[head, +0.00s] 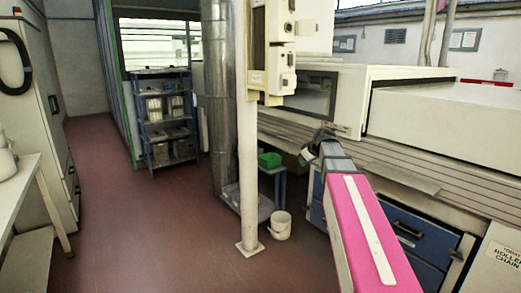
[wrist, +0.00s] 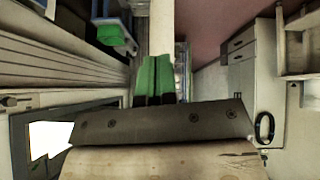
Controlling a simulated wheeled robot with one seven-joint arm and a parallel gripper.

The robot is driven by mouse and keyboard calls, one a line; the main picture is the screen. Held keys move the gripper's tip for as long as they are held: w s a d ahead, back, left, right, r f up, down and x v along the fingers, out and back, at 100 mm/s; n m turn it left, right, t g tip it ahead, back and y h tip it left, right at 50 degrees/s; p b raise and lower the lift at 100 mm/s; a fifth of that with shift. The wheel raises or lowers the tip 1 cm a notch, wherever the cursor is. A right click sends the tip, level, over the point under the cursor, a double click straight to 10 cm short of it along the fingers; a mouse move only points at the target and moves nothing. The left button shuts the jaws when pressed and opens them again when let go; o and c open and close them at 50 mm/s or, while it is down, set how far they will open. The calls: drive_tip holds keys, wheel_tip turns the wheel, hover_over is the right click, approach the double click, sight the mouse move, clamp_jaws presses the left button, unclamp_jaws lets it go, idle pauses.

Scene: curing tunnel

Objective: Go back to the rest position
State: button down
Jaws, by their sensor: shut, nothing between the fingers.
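My gripper (head: 316,140) is at the end of my pink and grey arm in the head view, in front of the long machine on the right side. The gripper is small and dark there, and its fingers are hard to make out. In the wrist view, which looks upside down, the two green fingers of my gripper (wrist: 155,62) lie side by side with no object between them. They are shut and empty, and a dark bolted plate shows below them.
A white post (head: 246,170) and a silver duct (head: 217,90) stand left of my gripper. The tunnel machine (head: 410,85) fills the right. A green bin (head: 269,160) and white bucket (head: 281,225) are low beside the post. Red floor (head: 135,235) is clear at left.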

drive_tip(key=s+f+m+g+h, duration=0.4)
drive_tip(key=s+f+m+g, duration=0.2)
drive_tip(key=s+f, duration=1.9)
wheel_tip(320, 180, down, 5)
drive_tip(key=m, duration=0.2)
drive_tip(key=shift+s+a+r+m, duration=0.2)
drive_tip(key=shift+s+m, duration=0.1)
drive_tip(key=shift+m, duration=0.1)
